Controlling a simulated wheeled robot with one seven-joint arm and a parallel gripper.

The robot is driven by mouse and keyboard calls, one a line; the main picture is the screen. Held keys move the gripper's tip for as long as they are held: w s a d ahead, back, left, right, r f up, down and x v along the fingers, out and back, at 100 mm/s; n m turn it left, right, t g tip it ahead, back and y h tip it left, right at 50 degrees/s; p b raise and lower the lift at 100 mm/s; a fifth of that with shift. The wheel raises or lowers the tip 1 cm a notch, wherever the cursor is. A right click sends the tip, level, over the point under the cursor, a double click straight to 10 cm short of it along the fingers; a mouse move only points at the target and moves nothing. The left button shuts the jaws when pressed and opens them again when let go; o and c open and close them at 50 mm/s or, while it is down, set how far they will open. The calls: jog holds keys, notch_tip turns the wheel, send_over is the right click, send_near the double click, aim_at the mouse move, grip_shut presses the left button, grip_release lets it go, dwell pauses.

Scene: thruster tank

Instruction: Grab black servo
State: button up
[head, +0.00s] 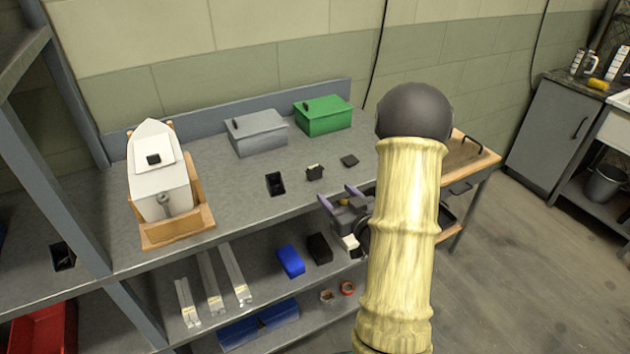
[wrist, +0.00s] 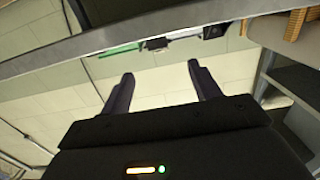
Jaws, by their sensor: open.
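A small dark block that looks like the black servo (head: 315,172) sits on the grey workbench top, between a black open holder (head: 275,183) and a flat black piece (head: 349,160). My gripper (head: 338,197) is just in front of the bench edge, its purple fingers apart and empty, pointing toward the bench. It is near the servo but not touching it. In the wrist view, which is upside down, the open gripper (wrist: 165,84) faces the bench edge; a small dark item (wrist: 155,43) shows there, but I cannot tell which one it is.
A grey box (head: 258,132) and a green box (head: 323,115) stand at the back of the bench. A white boat hull rests in a wooden cradle (head: 178,234) at left. The lower shelf holds a blue block (head: 291,261) and a black block (head: 319,248). Floor at right is clear.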

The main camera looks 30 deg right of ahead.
aim_at(317, 171)
jog(key=w+p, duration=0.1)
jog(key=w, duration=0.6)
jog(key=shift+w+a+f, duration=0.1)
jog(key=shift+w+a, duration=0.05)
jog(key=shift+w, duration=0.35)
jog(key=w, duration=0.1)
jog(key=w+p, duration=0.1)
jog(key=w, duration=0.3)
jog(key=shift+w+f+p, duration=0.1)
jog(key=shift+f+p, duration=0.15)
jog(key=shift+p, duration=0.15)
jog(key=shift+c, duration=0.4)
jog(key=c, duration=0.7)
